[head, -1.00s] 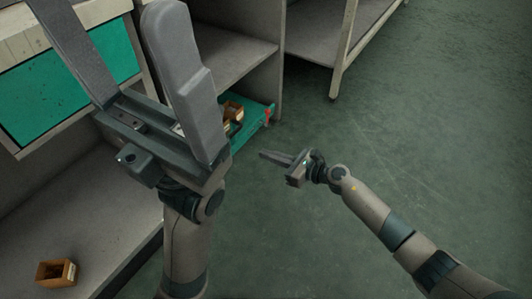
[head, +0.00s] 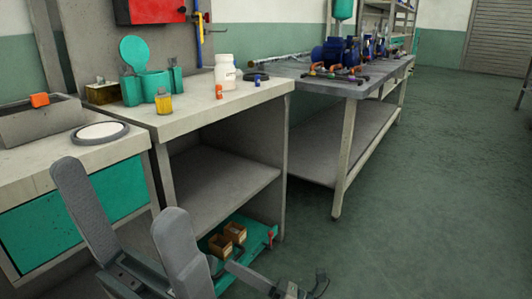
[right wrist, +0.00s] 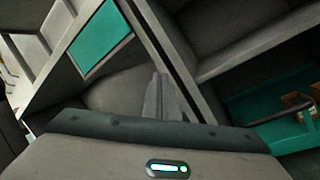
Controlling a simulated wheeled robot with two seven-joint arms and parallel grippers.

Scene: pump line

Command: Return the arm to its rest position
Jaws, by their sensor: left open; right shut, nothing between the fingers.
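My left gripper (head: 118,192) is at the lower left of the head view, its two long grey fingers spread wide with nothing between them. It appears in front of the bench with the green drawer. My right gripper (head: 234,268) is low in the head view, near the bottom edge, in front of the lower shelf. Its fingers are shut together and empty; they also show in the right wrist view (right wrist: 158,95). Most of both arms is below the head view's frame.
A green tray (head: 262,243) with brown boxes (head: 234,232) is low under the middle bench (head: 190,118), close to my right gripper. The left bench has a green drawer (head: 40,232). A further bench (head: 345,85) holds blue pumps. Open floor (head: 440,170) lies right.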

